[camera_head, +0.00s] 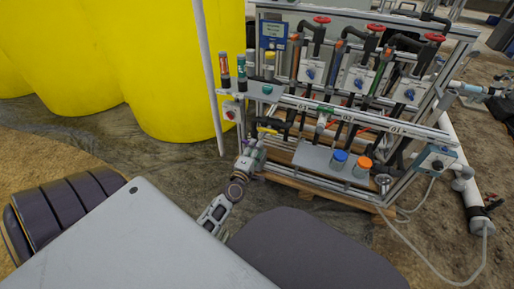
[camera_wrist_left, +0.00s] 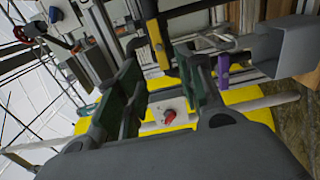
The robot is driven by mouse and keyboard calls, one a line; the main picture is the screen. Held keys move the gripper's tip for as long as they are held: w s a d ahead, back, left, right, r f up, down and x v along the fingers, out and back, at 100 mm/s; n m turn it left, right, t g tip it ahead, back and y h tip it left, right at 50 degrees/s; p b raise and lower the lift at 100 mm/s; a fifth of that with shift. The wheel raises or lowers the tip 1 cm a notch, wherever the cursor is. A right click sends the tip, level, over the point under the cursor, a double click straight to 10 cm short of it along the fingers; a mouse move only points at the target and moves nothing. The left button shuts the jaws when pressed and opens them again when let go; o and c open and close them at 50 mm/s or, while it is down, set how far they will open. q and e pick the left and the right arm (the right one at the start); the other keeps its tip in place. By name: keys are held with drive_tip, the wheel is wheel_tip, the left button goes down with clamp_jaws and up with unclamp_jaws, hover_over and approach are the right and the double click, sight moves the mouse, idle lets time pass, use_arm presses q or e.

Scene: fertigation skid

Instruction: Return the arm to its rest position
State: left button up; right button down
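My left arm reaches from the bottom centre of the head view toward the skid. My left gripper (camera_head: 272,128) is at the skid's front left, below the rail with the numbered labels. In the left wrist view its two dark green finger pads (camera_wrist_left: 160,62) stand apart. A white box with a red knob (camera_wrist_left: 169,116) shows through the gap, and a yellow strip (camera_wrist_left: 157,44) shows near the fingertips. I cannot tell whether the yellow strip touches a finger. No held object is clear. My right gripper is not in view.
The skid frame (camera_head: 440,133) carries red-handled valves (camera_head: 375,27) and tubes. A shelf (camera_head: 312,158) holds a blue-lidded jar (camera_head: 339,159) and an orange-lidded jar (camera_head: 361,167). Yellow tanks (camera_head: 165,75) and a pale post (camera_head: 208,70) stand left. Open floor (camera_head: 150,165) lies before the tanks.

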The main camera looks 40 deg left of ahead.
use_arm(q)
drive_tip(key=shift+s+d, duration=0.1)
idle(0.7)
